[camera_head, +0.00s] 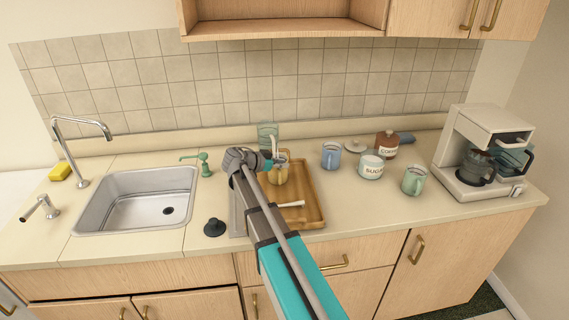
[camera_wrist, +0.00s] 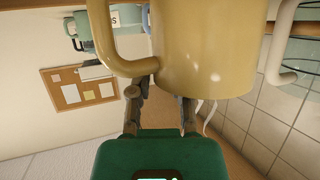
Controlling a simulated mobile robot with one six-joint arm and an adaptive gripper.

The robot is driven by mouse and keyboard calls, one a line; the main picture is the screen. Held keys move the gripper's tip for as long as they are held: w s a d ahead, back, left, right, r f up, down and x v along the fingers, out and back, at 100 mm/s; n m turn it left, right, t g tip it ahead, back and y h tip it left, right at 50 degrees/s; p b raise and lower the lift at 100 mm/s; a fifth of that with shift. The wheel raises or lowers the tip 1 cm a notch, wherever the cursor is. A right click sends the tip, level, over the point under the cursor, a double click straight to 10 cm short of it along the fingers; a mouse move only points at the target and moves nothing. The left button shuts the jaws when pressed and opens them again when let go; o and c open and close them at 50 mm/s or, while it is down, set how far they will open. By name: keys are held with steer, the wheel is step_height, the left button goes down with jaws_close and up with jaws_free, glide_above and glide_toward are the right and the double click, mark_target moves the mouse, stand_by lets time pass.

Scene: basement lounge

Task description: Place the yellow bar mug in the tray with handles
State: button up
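The yellow bar mug (camera_head: 278,174) shows at the left part of the wooden tray with handles (camera_head: 316,196) in the head view; I cannot tell whether it rests on the tray or is just above it. In the wrist view the mug (camera_wrist: 205,50) fills the top middle, very close, with its handle to the left. My gripper (camera_wrist: 162,98) has its fingers apart at the mug's near edge. The fingertips are partly hidden by the mug, so I cannot tell whether they grip it. In the head view my gripper (camera_head: 270,161) is right at the mug.
A white utensil (camera_head: 290,204) lies in the tray. A blue mug (camera_head: 331,155), a sugar jar (camera_head: 371,167) and a green mug (camera_head: 415,180) stand right of it. A coffee maker (camera_head: 487,150) is far right. The sink (camera_head: 135,198) and a black stopper (camera_head: 214,228) are left.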

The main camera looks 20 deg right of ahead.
steer(key=shift+o, duration=0.6)
steer(key=shift+r, duration=0.2)
steer(key=shift+r+p, duration=0.15)
steer(key=shift+p, duration=0.2)
steer(key=p+v, duration=0.4)
steer(key=v, duration=0.8)
steer(key=shift+w, duration=0.15)
stand_by(0.8)
steer(key=shift+p, duration=0.3)
